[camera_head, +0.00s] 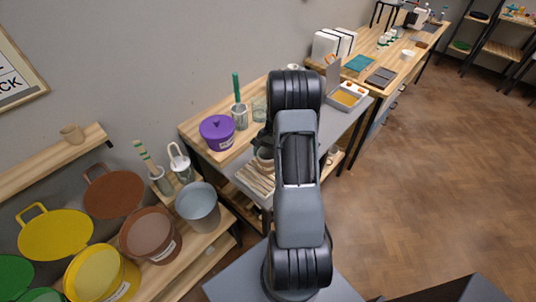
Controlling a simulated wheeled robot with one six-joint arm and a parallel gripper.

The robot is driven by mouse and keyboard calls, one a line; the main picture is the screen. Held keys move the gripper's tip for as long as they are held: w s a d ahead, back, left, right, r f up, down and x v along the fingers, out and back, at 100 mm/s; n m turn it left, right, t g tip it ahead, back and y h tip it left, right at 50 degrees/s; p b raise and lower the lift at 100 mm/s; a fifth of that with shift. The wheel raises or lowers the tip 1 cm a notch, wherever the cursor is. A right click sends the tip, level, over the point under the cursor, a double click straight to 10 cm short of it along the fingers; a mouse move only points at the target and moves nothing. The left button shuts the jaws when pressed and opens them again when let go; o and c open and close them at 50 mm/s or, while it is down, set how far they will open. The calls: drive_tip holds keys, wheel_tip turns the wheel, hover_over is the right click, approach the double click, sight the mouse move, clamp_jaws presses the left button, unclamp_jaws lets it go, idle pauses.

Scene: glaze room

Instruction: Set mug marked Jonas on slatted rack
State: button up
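The slatted rack (254,181), pale wooden bars, lies at the near end of the grey-topped table, partly behind my arm. A beige mug-like vessel (265,158) shows just left of my arm, at or above the rack's far end; I cannot tell whether it rests there or is held. No name can be read on either. A dark part of my wrist or gripper (262,139) shows just above the first vessel. My fingertips are hidden, so their opening cannot be seen.
A purple lidded pot (217,132), a tool jar (240,116) and a glass (259,108) stand behind the rack. A grey tray (347,95) lies farther right. Coloured buckets, including a grey one (198,206), crowd the lower left. The wooden floor (430,190) at right is open.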

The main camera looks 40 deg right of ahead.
drive_tip(key=shift+o, duration=0.9)
drive_tip(key=shift+r, duration=0.1)
